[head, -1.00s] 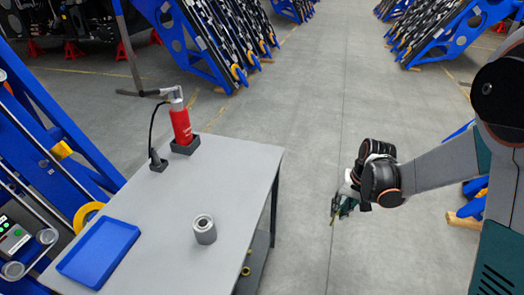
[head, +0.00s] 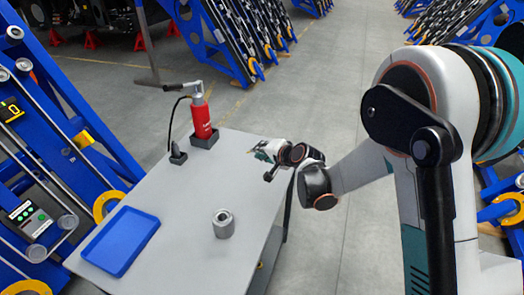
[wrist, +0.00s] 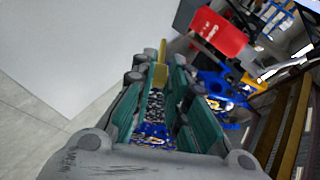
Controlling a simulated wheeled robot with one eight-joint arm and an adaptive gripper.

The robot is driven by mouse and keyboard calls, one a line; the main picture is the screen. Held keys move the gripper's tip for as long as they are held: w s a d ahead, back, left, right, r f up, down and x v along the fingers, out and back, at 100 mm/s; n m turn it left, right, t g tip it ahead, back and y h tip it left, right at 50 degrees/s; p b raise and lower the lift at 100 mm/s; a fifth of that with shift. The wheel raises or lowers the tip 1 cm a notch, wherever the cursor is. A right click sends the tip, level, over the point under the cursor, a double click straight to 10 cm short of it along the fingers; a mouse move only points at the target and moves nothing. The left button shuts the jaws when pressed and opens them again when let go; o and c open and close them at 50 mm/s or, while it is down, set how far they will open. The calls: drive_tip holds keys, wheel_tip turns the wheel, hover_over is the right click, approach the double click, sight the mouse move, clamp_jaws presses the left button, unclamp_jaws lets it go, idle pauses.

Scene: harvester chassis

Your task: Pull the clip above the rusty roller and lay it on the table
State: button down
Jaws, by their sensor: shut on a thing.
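My gripper (head: 263,151) is over the far right part of the grey table (head: 190,236). In the wrist view its teal fingers (wrist: 155,98) are shut on a narrow brass-yellow piece, which looks like the clip (wrist: 161,66). The clip sticks out past the fingertips. In the head view only a tiny yellowish tip of it shows at the gripper's left end. I cannot make out a rusty roller in either view.
A blue tray (head: 88,258) lies at the table's left. A grey hollow cylinder (head: 223,226) stands near the right edge. A red tool (head: 200,119) stands in a dark holder at the back. The table's middle is clear. Blue racks (head: 72,105) stand to the left.

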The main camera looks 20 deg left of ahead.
drive_tip(key=shift+f+b, duration=2.4)
drive_tip(key=shift+f, duration=1.95)
drive_tip(key=c, duration=1.5)
unclamp_jaws()
drive_tip(key=shift+d, duration=0.1)
drive_tip(key=v, duration=1.2)
